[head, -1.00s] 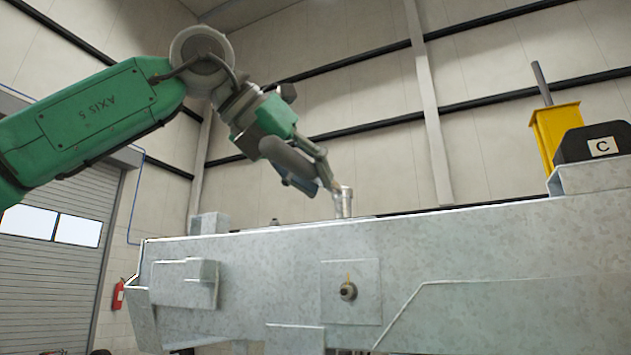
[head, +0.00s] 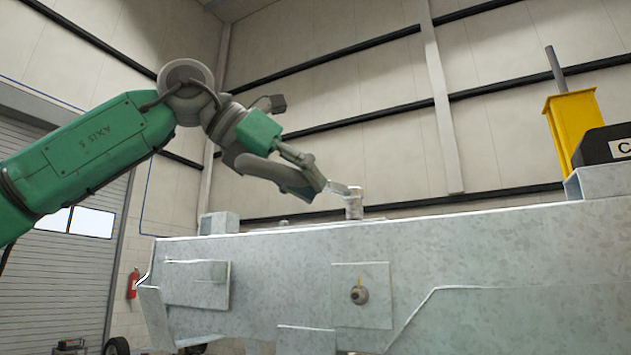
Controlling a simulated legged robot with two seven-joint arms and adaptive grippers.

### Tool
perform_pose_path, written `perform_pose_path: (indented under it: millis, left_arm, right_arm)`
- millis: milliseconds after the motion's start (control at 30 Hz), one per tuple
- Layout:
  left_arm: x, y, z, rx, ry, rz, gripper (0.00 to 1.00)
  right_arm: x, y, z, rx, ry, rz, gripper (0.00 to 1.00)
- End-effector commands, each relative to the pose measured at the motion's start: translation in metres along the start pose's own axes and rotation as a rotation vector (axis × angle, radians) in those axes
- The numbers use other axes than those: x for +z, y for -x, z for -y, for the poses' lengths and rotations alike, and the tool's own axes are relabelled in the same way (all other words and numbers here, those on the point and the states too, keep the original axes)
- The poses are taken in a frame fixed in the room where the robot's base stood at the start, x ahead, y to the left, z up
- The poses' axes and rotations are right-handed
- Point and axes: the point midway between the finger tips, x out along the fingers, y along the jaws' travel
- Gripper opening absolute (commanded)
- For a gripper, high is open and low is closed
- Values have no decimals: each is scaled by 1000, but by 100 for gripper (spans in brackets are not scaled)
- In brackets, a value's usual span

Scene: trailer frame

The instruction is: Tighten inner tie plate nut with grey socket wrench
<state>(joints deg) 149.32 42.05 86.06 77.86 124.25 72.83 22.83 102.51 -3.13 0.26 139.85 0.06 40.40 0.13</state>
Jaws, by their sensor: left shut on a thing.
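My left gripper (head: 332,188) is shut on the slim handle of the grey socket wrench (head: 354,205). The wrench's upright cylindrical head stands just above the top edge of the grey metal frame (head: 480,240). Its lower end is hidden behind that edge, so I cannot tell whether it sits on a nut. A square tie plate (head: 375,313) is on the frame's near face, below the wrench. A round dark nut (head: 359,296) with a yellow mark sits at its middle. An inner nut is not visible. My right gripper is out of view.
A yellow block (head: 572,125) with a grey rod and a black box (head: 605,150) stand on the frame at right. A small grey block (head: 218,223) rises at the frame's left end. A red extinguisher (head: 132,284) hangs on the wall. Space above the frame is open.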

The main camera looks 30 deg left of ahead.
Motion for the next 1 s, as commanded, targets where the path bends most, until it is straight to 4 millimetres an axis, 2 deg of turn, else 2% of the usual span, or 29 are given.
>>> perform_pose_path:
  millis: [100, 433, 700, 1000]
  left_arm:
    - [1, 3, -6, -44, -25, -8, 0]
    - [1, 4, -6, -57, -36, -12, 0]
    - [3, 7, -22, -167, -101, -42, 0]
    - [2, 8, -22, -181, -114, -46, 0]
  right_arm:
    - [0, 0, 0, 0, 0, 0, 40]
    - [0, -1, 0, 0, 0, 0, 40]
    - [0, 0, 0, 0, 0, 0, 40]
    - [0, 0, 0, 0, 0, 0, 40]
